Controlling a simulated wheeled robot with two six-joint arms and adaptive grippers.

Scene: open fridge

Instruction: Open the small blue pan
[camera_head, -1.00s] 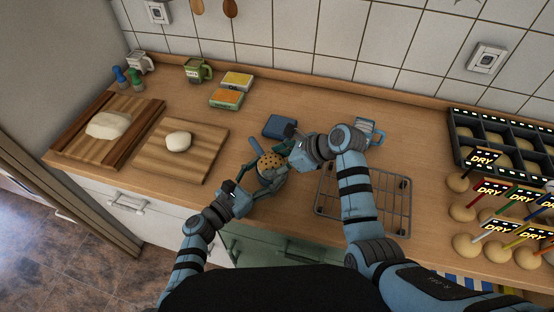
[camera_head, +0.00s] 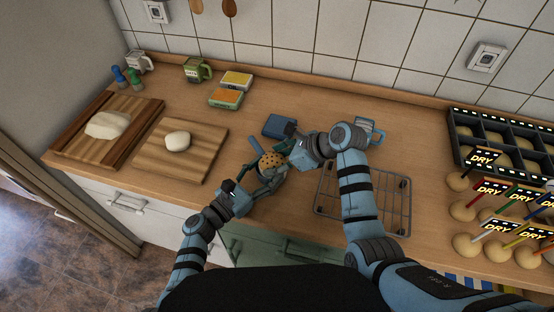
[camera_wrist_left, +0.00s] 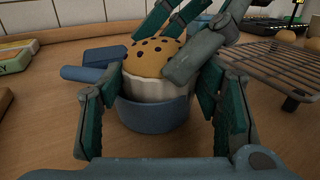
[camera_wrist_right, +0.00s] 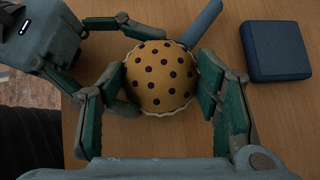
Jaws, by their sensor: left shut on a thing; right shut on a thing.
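The small blue pan (camera_wrist_left: 155,115) is a round pot with a stubby handle (camera_wrist_left: 88,74), upright low over the counter; I cannot tell if it touches. A muffin with dark spots (camera_wrist_left: 155,58) in a white wrapper sits in its mouth like a lid, with much of the wrapper showing above the rim. My left gripper (camera_wrist_left: 158,100) is shut on the pan, one finger on each side. My right gripper (camera_wrist_right: 160,85) is shut on the muffin from above; it shows in the head view (camera_head: 283,157). The pan is mostly hidden by my grippers in the head view.
A flat blue box (camera_head: 279,126) lies just behind. A wire rack (camera_head: 385,195) stands to the right, under my right arm. A cutting board (camera_head: 180,150) with dough is to the left. Dough balls with DRY signs (camera_head: 490,215) are at far right.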

